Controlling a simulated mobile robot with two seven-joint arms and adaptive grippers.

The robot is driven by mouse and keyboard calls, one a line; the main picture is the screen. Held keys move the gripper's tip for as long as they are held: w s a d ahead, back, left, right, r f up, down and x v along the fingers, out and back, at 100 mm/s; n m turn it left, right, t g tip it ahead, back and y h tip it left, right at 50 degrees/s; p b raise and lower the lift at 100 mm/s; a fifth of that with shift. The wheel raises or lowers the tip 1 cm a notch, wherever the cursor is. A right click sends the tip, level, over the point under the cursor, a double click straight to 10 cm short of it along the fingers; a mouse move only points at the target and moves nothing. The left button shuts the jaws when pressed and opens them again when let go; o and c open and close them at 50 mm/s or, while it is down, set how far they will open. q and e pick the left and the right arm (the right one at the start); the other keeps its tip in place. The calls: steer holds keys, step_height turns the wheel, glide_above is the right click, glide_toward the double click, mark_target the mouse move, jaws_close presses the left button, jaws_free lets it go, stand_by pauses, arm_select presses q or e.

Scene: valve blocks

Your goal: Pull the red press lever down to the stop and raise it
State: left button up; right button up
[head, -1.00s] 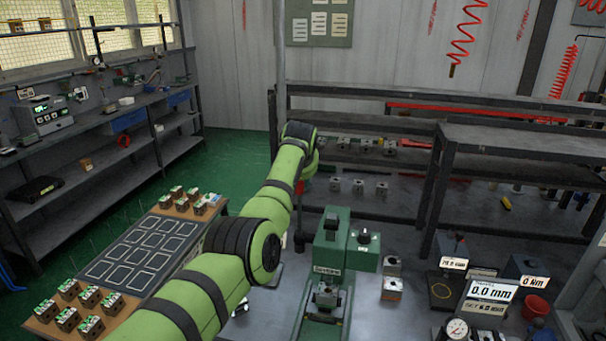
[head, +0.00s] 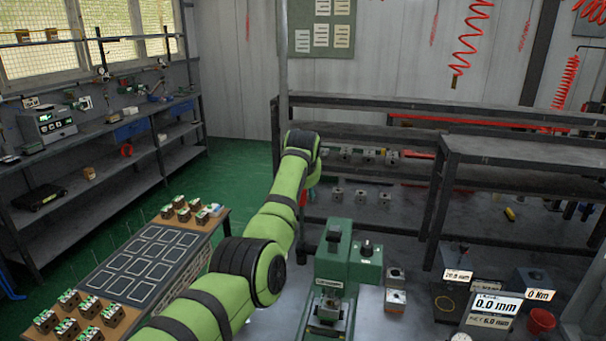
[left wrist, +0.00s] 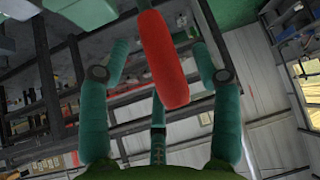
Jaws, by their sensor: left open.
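The green press (head: 332,255) stands on the bench at the lower middle of the head view. The fingers are apart, one on each side of the handle, with visible gaps; the gripper is open. My right gripper is in neither view.
A display reading 0.0 mm (head: 495,305) and a red cup (head: 541,320) stand right of the press. Small metal blocks (head: 395,298) sit beside it. A table with valve blocks and outlined squares (head: 150,258) is at left. Dark shelves (head: 370,215) stand behind.

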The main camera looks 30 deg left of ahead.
arm_select(q)
steer(key=v, duration=1)
steer(key=shift+s, duration=0.2)
